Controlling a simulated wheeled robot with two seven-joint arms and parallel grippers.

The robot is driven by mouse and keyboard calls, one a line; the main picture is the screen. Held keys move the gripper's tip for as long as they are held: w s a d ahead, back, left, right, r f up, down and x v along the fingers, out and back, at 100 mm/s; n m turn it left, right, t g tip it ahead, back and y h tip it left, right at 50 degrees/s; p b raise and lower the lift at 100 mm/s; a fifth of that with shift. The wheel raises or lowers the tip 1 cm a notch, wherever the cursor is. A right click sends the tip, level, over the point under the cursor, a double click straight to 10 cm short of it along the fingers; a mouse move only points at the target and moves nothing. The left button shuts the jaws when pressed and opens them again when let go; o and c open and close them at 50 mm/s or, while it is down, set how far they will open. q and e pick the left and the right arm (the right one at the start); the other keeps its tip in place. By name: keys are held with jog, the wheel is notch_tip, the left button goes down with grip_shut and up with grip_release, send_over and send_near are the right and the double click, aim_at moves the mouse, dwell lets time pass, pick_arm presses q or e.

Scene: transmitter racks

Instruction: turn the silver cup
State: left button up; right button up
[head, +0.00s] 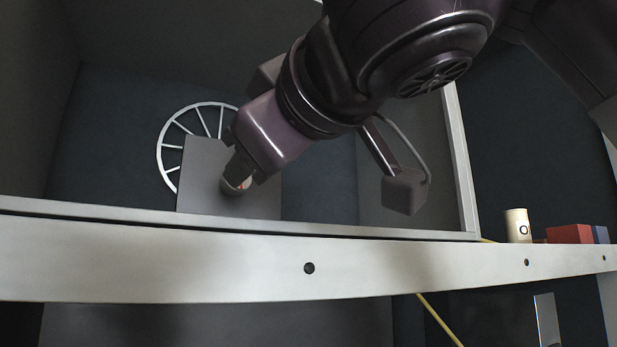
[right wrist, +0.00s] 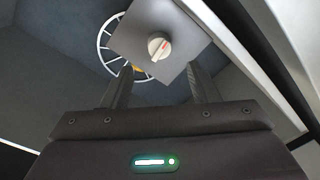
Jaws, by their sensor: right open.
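The silver cup (right wrist: 158,46) is a pale, round, knob-like piece with a red mark, set on the face of a square grey plate (right wrist: 135,38). In the head view the cup (head: 236,187) is partly hidden by my right gripper (head: 238,164). The right wrist view shows the right gripper (right wrist: 160,68) open and empty, its fingers pointing at the plate. The cup appears beyond the fingertips, between their lines, with no contact visible. My left gripper is not in view.
A white spoked wheel (head: 160,154) is behind the plate inside a dark rack bay. A pale rail (head: 150,262) crosses in front. A cream mug (head: 518,226) and a red box (head: 570,234) stand at the right. A yellow cable (head: 438,318) hangs below the rail.

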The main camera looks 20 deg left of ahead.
notch_tip(320, 180, up, 7)
jog(key=s+n+t+y+p, duration=0.1)
jog(key=s+n+t+p, duration=0.15)
jog(key=n+p, duration=0.75)
jog(key=w+f+n+p, duration=0.1)
jog(key=f+n+p, duration=0.1)
jog(key=n, duration=0.3)
jog(key=w+f+n+g+p, duration=0.1)
jog(key=f+n+p, duration=0.1)
jog(key=n, duration=0.3)
jog(key=f+n+g+p, duration=0.1)
jog(key=f+n+p, duration=0.1)
jog(key=n, duration=0.3)
jog(key=shift+w+f+n+g, duration=0.25)
jog(key=shift+w+f+n, duration=0.1)
jog(key=shift+w+n, duration=0.05)
jog(key=shift+w+a+f+p, duration=0.15)
jog(key=shift+p, duration=0.2)
jog(key=p+x, duration=0.3)
jog(key=x, duration=0.4)
jog(key=shift+w+a+f, duration=0.1)
jog(key=shift+a+f, duration=0.05)
jog(key=shift+a, duration=0.05)
